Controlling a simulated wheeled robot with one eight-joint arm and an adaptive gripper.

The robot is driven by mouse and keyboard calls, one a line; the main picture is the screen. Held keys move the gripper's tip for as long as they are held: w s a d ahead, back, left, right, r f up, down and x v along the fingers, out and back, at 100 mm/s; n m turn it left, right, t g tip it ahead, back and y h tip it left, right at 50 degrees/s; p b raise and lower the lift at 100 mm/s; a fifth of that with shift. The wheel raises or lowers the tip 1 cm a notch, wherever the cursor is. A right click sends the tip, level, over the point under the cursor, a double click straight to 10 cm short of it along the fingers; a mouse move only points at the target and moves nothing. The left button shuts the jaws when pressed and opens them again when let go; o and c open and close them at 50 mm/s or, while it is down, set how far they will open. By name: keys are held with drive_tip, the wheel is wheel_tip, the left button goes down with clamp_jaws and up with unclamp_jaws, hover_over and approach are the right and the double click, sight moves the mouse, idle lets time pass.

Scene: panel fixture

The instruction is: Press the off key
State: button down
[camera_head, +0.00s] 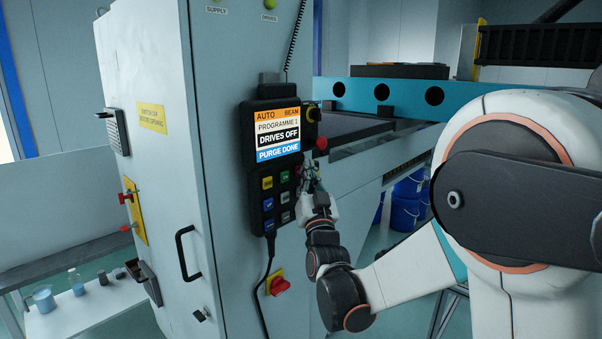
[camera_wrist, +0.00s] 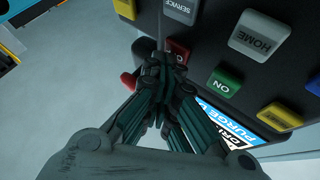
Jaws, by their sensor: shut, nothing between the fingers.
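The off key is a red key (camera_wrist: 177,48) on the black control pendant (camera_wrist: 215,62) in the wrist view, partly hidden behind my fingers; only part of its lettering shows. My gripper (camera_wrist: 165,65) is shut and empty, its fingertips at the red key; I cannot tell whether they touch it. The green ON key (camera_wrist: 225,82) is beside it, clear of the fingers. In the head view my gripper (camera_head: 309,174) is at the upper right of the pendant's keypad, covering part of it.
Grey SERVICE (camera_wrist: 181,10) and HOME (camera_wrist: 259,35) keys and a yellow key (camera_wrist: 280,116) lie close by. A red knob (camera_head: 321,143) sticks out at the pendant's right side. A red rotary switch (camera_head: 280,286) and a door handle (camera_head: 187,254) are on the cabinet.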

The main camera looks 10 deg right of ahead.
drive_tip(key=shift+s+d, duration=0.5)
drive_tip(key=shift+s, duration=0.15)
drive_tip(key=shift+s+d, duration=0.75)
drive_tip(key=shift+s, duration=0.3)
drive_tip(key=shift+s+d, duration=0.75)
drive_tip(key=shift+s, duration=0.25)
drive_tip(key=s+f+n+g, duration=0.1)
drive_tip(key=s+f+g, duration=0.7)
drive_tip(key=s, duration=0.7)
drive_tip(key=s+f+n+g, duration=0.2)
drive_tip(key=s+f+g, duration=0.6)
drive_tip(key=s, duration=0.8)
wheel_tip(320, 180, down, 3)
drive_tip(key=shift+s+a+f+y, duration=0.2)
drive_tip(key=shift+a+y, duration=0.15)
drive_tip(key=shift+y, duration=0.05)
